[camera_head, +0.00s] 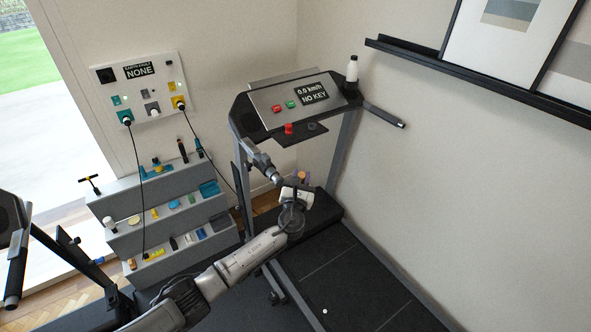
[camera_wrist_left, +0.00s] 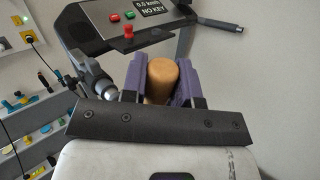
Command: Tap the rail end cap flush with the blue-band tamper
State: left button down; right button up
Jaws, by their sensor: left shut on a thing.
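My left gripper (camera_head: 303,180) is in front of the treadmill console. In the left wrist view its purple fingers (camera_wrist_left: 161,82) are shut on the tan, round-ended tamper (camera_wrist_left: 162,78). No blue band shows; the fingers and palm hide part of the tamper. The treadmill's left handrail (camera_head: 260,158) slopes down toward the gripper. Its end, apparently with the rail end cap (camera_head: 277,179), is just left of the gripper. The grey rail end also shows left of the fingers in the wrist view (camera_wrist_left: 107,90). I cannot tell whether the cap is flush. My right gripper is not in view.
The treadmill console (camera_head: 295,101) has a red knob (camera_head: 288,128) and a bottle (camera_head: 352,69) at its right. A stepped grey rack (camera_head: 160,215) with small items stands left. Cords hang from the wall panel (camera_head: 140,88).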

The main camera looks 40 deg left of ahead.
pick_arm(q)
jog(key=shift+a, duration=0.15)
jog(key=shift+r, duration=0.1)
jog(key=shift+s+d+r+p, duration=0.15)
jog(key=shift+d+r+p, duration=0.4)
jog(key=shift+p, duration=0.15)
jog(key=d+p, duration=0.1)
jog(key=d+r+p, duration=0.1)
jog(key=s+d+p, duration=0.1)
jog(key=shift+d+r, duration=0.4)
jog(key=shift+y, duration=0.3)
